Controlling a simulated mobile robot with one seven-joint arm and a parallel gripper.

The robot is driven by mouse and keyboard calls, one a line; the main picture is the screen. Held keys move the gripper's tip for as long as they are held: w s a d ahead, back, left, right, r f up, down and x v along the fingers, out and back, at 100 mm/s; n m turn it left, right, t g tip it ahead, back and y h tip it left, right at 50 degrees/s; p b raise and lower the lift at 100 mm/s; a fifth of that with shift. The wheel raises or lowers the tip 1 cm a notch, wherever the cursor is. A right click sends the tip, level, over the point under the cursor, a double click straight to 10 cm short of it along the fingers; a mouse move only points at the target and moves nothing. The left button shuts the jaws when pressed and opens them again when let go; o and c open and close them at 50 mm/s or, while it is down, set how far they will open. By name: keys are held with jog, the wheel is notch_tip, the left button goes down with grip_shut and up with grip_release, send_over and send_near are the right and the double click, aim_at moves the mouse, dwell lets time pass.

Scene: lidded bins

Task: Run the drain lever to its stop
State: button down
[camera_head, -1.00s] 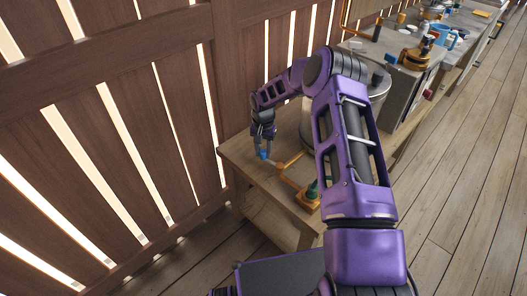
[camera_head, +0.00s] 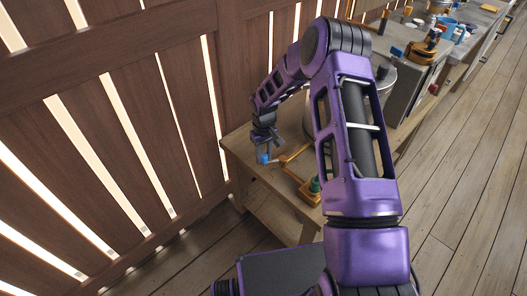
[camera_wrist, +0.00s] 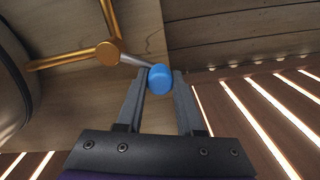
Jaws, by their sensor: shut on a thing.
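The drain lever is a short grey rod (camera_wrist: 133,60) with a blue knob (camera_wrist: 160,79) at its end. It comes off an orange hub (camera_wrist: 107,53) on an orange pipe (camera_wrist: 62,61). The blue knob also shows in the head view (camera_head: 263,159), near the left end of the wooden table. My gripper (camera_wrist: 159,75) is shut on the blue knob, one finger on each side of it. In the head view my gripper (camera_head: 266,150) reaches down from above onto the knob. The hub is partly hidden behind my gripper in the head view.
A steel vessel (camera_wrist: 12,85) stands beside the pipe. An orange fitting with a green part (camera_head: 314,186) sits on the table's front edge. The slatted wooden wall (camera_head: 110,130) is close on the left. The plank floor (camera_head: 460,180) at right is clear.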

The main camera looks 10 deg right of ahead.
jog(key=shift+s+d+n+p, duration=0.25)
jog(key=shift+s+n, duration=0.6)
jog(key=shift+n, duration=0.55)
jog(key=shift+s+d+n+p, duration=0.1)
jog(key=shift+s+d+n, duration=0.15)
jog(key=shift+s+n, duration=0.9)
jog(key=shift+w+n, duration=0.3)
jog(key=shift+n, duration=0.05)
jog(key=c, duration=0.5)
grip_release()
jog(key=shift+c, duration=0.2)
notch_tip(320, 180, up, 17)
jog(key=p, duration=0.2)
jog(key=shift+r+p, duration=0.2)
jog(key=shift+p, duration=0.1)
